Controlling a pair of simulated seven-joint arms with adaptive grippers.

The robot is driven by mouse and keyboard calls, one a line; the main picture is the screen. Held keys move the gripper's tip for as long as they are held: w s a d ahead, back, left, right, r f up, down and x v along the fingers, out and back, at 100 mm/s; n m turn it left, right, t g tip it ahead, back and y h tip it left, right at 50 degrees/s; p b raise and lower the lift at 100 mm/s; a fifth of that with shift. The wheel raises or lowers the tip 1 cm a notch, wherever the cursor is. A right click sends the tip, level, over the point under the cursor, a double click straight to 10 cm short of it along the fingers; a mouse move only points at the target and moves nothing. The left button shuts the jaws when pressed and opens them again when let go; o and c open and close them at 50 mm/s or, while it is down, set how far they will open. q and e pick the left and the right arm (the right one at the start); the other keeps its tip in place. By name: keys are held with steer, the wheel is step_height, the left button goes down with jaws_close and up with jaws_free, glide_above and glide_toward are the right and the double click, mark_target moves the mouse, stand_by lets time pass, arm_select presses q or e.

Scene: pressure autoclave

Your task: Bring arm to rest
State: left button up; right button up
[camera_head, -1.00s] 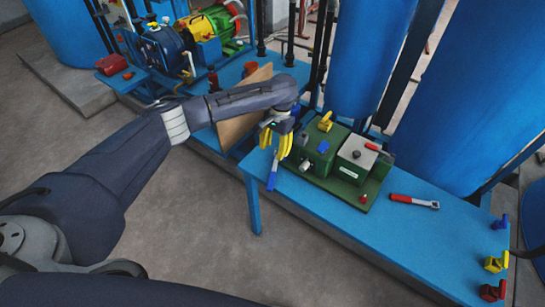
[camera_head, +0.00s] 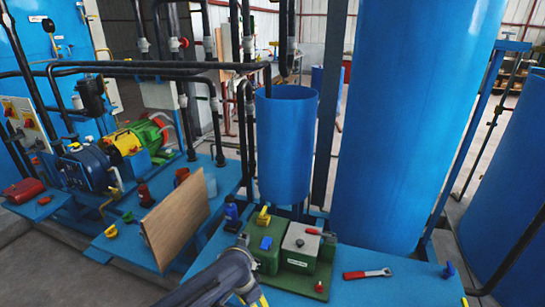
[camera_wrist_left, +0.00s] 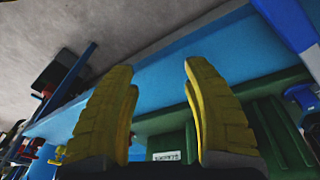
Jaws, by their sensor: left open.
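My left arm (camera_head: 222,279) comes in at the bottom of the head view, just left of and in front of a green two-part unit (camera_head: 268,262) on the blue bench. Its gripper is mostly cut off by the lower picture edge there, with only a bit of yellow finger showing. In the left wrist view the left gripper (camera_wrist_left: 158,68) has its two yellow fingers wide apart, with nothing between them. Behind the fingers are the blue bench edge (camera_wrist_left: 165,85) and the green unit (camera_wrist_left: 165,122) with a white label. My right gripper is in neither view.
A brown board (camera_head: 176,222) leans upright left of the arm. A red-handled wrench (camera_head: 367,273) lies on the bench to the right. A blue cylinder (camera_head: 286,145) and a large blue tank (camera_head: 410,120) stand behind. Pumps (camera_head: 88,166) sit at the left.

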arm_select(q)
steer(key=s+d+f+t+h, duration=0.1)
steer(key=s+t, duration=0.1)
steer(key=s, duration=0.2)
steer(key=s+a+r+n+t+y, duration=0.1)
steer(key=s+a+r+t+y, duration=0.2)
steer(key=s+a, duration=0.85)
steer(key=s+a+r+n+t+y, duration=0.1)
steer(key=s+a+r+y, duration=0.35)
steer(key=s+a, duration=0.75)
step_height(320, 180, down, 33)
steer(key=d+g+h, duration=0.2)
steer(key=d+h, duration=0.1)
steer(key=s+f+n+g+h, duration=0.1)
steer(key=s+f+n+g, duration=0.2)
steer(key=s+f, duration=1.6)
steer(key=shift+s+f, duration=0.3)
steer(key=shift+s, duration=0.2)
steer(key=shift+s+a+f+h, duration=0.1)
steer(key=shift+s+f+h, duration=0.15)
steer(key=shift+s, duration=0.3)
steer(key=shift+c, duration=0.2)
